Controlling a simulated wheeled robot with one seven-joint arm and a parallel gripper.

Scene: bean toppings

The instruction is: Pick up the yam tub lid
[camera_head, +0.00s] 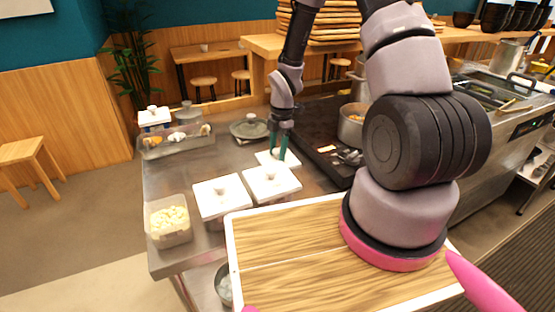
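Several white square lids with round knobs are on the steel counter. The one at my gripper (278,155) is the farthest of a group of three, a white lid (291,158) partly covered by my fingers. My green fingers point down at its knob, one on either side as far as I can see. Whether they press on the knob is too small to tell. The other two lids, a middle one (272,184) and a left one (222,198), sit on tubs nearer the front. No label shows which lid is the yam tub's.
An open tub of pale yellow pieces (170,222) stands at the front left. A tray of lidded containers (178,144) and a grey round lid (249,127) lie farther back. A dark cooktop (312,130) with a pot (351,126) is on the right.

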